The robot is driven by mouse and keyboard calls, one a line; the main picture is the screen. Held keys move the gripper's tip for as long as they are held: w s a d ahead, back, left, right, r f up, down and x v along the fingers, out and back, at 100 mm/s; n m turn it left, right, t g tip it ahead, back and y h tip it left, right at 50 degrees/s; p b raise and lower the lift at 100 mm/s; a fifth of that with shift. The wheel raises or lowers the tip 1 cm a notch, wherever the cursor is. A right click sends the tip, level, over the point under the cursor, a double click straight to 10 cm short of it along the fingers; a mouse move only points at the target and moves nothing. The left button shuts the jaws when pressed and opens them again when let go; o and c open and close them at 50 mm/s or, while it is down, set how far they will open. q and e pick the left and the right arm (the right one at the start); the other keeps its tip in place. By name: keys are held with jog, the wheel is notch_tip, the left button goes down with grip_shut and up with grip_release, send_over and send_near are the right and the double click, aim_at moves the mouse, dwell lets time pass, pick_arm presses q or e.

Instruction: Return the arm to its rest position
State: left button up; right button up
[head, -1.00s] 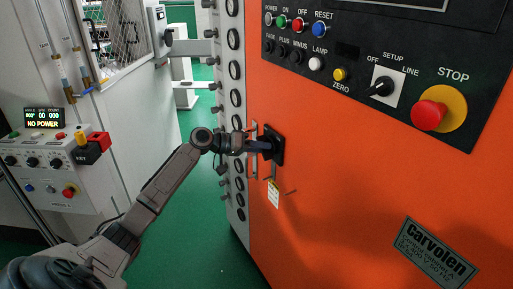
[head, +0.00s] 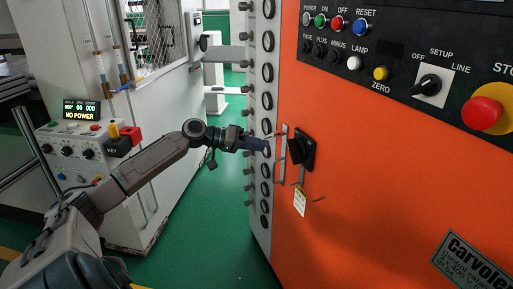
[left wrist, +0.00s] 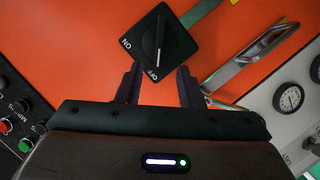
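My left gripper (head: 270,141) is at the left of the orange cabinet front, just left of the black rotary switch (head: 301,149). In the left wrist view my left gripper (left wrist: 158,84) shows two black fingers spread apart with nothing between them. The rotary switch (left wrist: 178,48) lies beyond the fingertips, with a visible gap. The white line on its knob points toward the OFF mark; the ON mark is to the left. My left arm reaches in from the lower left of the head view. My right gripper is not in view.
A metal door handle (head: 281,160) is close beside the gripper, and a yellow-white tag (head: 300,201) hangs below the switch. The orange cabinet (head: 375,185) fills the right. A white control box (head: 75,150) with red and yellow knobs stands behind my arm. Green floor lies open between.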

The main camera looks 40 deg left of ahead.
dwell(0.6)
